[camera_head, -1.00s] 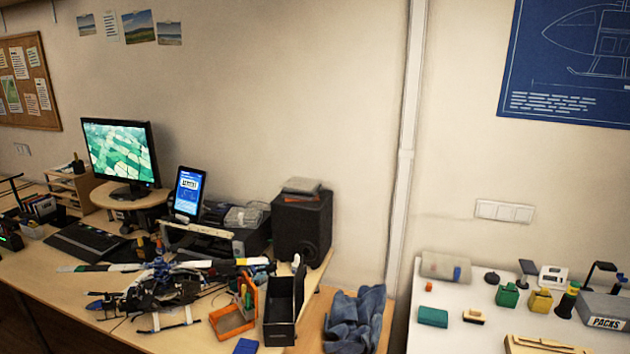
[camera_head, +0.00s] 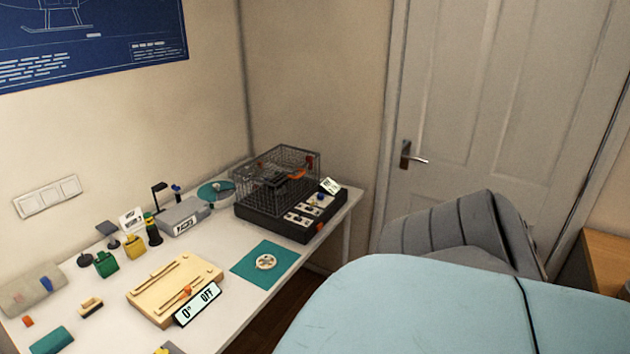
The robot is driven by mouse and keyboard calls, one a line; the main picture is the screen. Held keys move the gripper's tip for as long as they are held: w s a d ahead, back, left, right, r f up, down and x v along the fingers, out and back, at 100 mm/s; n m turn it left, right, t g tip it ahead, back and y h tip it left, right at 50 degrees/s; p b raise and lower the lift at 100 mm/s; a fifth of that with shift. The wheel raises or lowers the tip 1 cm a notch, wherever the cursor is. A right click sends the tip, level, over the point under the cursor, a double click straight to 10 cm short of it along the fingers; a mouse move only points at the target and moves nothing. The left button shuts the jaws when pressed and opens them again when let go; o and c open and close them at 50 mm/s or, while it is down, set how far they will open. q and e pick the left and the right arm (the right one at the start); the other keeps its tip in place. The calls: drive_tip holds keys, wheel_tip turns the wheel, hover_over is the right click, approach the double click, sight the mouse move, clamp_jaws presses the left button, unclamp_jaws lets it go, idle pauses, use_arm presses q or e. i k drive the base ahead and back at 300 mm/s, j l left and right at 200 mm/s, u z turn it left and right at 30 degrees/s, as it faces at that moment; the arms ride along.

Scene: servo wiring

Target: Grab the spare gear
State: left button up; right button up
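A small cream-white gear-like wheel (camera_head: 265,262) with holes in it lies flat on a teal mat (camera_head: 283,254). The mat is near the front edge of the white table (camera_head: 222,235), to the right of a wooden board. It is the only gear-like part I can make out. Neither of my grippers shows in the head view, so nothing is seen touching the wheel.
The wooden slotted board (camera_head: 160,285) with a "0° OFF" display (camera_head: 197,304) is left of the mat. A black wire-cage unit (camera_head: 290,200) stands behind it. A grey chair (camera_head: 450,225) and a large pale-blue rounded surface (camera_head: 430,310) fill the right.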

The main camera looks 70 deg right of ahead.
sight(266, 259)
drive_tip(key=z, duration=1.8)
drive_tip(key=u, duration=0.4)
drive_tip(key=i+l+u, duration=0.1)
drive_tip(key=u, duration=0.3)
drive_tip(key=l+u, duration=0.2)
drive_tip(key=u, duration=0.15)
drive_tip(key=i+l+u, duration=0.15)
drive_tip(key=l+u, duration=0.15)
drive_tip(key=l, duration=0.2)
drive_tip(key=l+u, duration=0.35)
drive_tip(key=l, duration=0.2)
drive_tip(key=i, duration=0.05)
